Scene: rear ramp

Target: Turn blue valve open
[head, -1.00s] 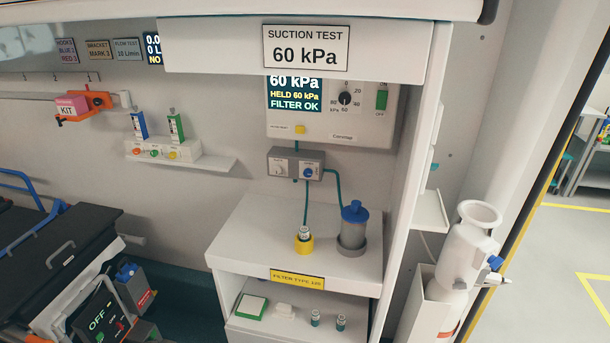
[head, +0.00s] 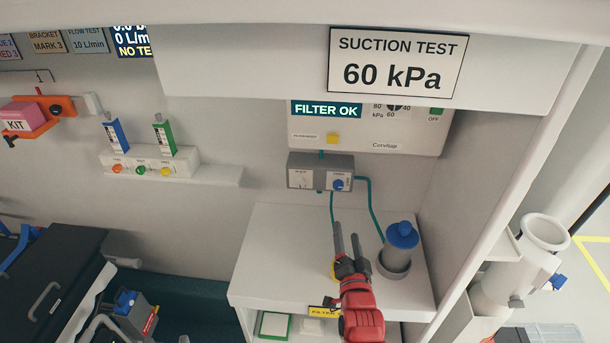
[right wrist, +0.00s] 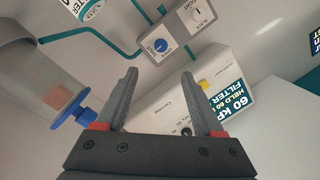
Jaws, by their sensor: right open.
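The blue valve is a small round blue knob (head: 339,184) on the right part of a grey wall block (head: 320,172), below the suction panel. It also shows in the right wrist view (right wrist: 160,46), just beyond the fingertips. A pale knob (head: 300,178) sits on the same block to its left. My right gripper (head: 350,236) is red with dark grey fingers. It is open and empty, over the white shelf, below and apart from the blue knob. In the right wrist view the open fingers (right wrist: 160,75) point toward the block. My left gripper is not in view.
A blue-lidded canister (head: 402,238) stands on the shelf (head: 278,238), right of my right gripper. Teal tubes (head: 372,208) run down from the block. The suction panel (head: 400,140) is above, under an overhanging sign board. A wall partition (head: 500,170) closes the right side.

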